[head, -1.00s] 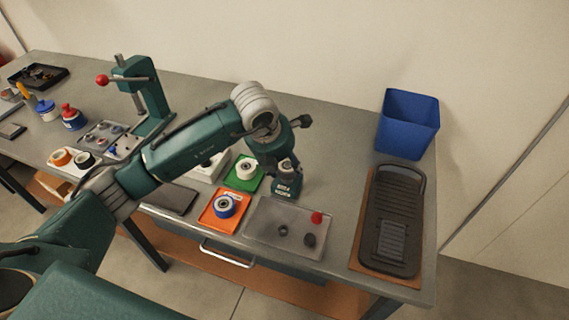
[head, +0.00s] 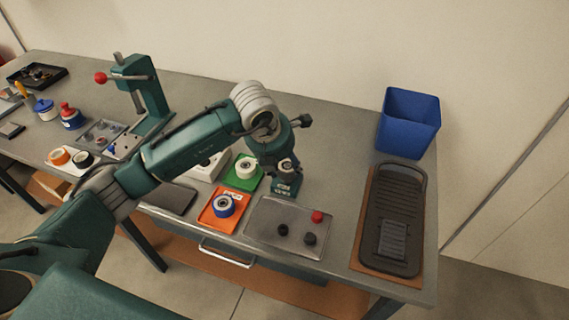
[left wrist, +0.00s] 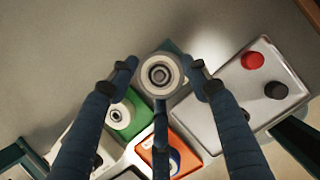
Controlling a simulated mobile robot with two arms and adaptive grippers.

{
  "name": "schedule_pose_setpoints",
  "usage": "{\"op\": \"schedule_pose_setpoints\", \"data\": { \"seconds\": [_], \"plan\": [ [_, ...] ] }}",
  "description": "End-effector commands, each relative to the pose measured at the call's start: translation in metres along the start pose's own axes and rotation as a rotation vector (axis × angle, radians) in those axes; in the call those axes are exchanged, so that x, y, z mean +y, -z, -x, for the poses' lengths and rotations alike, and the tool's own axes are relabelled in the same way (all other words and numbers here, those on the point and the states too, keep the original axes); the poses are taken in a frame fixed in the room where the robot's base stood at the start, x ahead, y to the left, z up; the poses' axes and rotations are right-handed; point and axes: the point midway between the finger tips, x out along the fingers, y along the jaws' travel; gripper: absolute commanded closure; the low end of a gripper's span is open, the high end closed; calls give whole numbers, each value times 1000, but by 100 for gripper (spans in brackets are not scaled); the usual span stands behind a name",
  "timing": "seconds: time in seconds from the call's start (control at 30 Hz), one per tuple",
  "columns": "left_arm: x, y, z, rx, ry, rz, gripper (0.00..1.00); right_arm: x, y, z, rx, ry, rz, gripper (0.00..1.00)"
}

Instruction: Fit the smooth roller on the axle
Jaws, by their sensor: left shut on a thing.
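My left gripper (left wrist: 160,74) is shut on a pale, smooth-sided roller (left wrist: 160,77), with one finger on each side. The roller has a dark ringed centre in the left wrist view. A teal stand (left wrist: 172,48) shows partly behind it; it also shows below my left gripper (head: 284,168) in the head view (head: 284,189). The axle is not clearly visible, so I cannot tell whether the roller is around it or above it. Another pale roller (head: 246,168) sits on the green mat (head: 236,183), and a blue-rimmed roller (head: 224,206) sits on the orange mat (head: 213,221). My right gripper is not in view.
A metal tray (head: 262,221) with a red knob (head: 317,216) and two dark knobs lies right of the orange mat. A black ribbed pan (head: 394,205) and a blue bin (head: 407,125) are farther right. A teal press (head: 147,95) stands at the left.

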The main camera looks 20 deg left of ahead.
Motion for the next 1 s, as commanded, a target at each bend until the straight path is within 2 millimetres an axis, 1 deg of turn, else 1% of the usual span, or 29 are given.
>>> {"op": "schedule_pose_setpoints", "data": {
  "seconds": [0.37,0.4,0.43,0.73,1.0],
  "plan": [
    [0,3,-8,-1,0,0,81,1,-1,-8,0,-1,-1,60],
    [0,2,-7,-1,0,0,46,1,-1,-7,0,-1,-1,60],
    [0,2,-7,-1,0,0,44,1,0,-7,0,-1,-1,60],
    [0,3,-5,0,0,0,44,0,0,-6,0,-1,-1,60],
    [0,2,16,0,0,-1,44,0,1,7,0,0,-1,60]
  ]
}}
